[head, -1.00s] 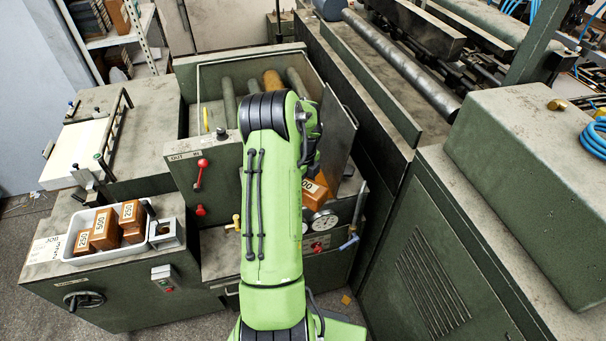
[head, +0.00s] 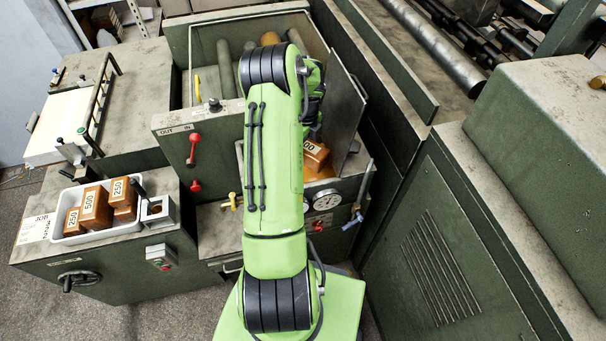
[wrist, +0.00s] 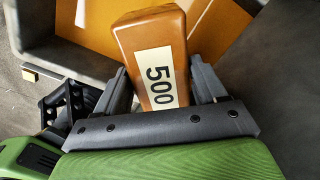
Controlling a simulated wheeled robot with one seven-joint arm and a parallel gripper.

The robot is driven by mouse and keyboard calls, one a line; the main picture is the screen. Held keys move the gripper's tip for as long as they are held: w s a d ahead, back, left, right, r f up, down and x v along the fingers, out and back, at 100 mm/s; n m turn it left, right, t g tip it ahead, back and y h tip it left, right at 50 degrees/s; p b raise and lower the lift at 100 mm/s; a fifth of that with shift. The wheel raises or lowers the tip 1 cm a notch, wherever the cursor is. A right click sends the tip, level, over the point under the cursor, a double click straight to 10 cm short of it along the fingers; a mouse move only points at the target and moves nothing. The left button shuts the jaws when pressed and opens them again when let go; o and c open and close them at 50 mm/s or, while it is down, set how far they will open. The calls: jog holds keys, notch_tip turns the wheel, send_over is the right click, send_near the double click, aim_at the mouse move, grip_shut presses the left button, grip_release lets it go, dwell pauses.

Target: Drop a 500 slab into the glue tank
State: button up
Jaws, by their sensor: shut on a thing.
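An orange-brown slab labelled 500 (wrist: 158,60) stands between the two dark fingers of my gripper (wrist: 160,80) in the wrist view, and the fingers are shut on it. The same slab (head: 316,153) shows partly in the head view, right of my green arm, above the gauge. My gripper is mostly hidden behind the arm there. In the wrist view, an orange surface (wrist: 222,28) lies behind the slab inside grey walls, perhaps the glue tank. I cannot tell whether the slab touches it.
A white tray (head: 72,241) at the left holds slabs labelled 250 and 500. A raised dark plate (head: 343,105) stands close right of my wrist. A panel with red handles (head: 193,148) is left of the arm. A large green cabinet (head: 440,250) fills the right.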

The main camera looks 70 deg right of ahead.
notch_tip(320, 180, down, 2)
jog(key=shift+f+b, duration=0.1)
jog(key=shift+b, duration=0.25)
jog(key=o, duration=1.6)
notch_tip(320, 180, up, 16)
jog(key=shift+f+p, duration=0.1)
jog(key=shift+p, duration=0.35)
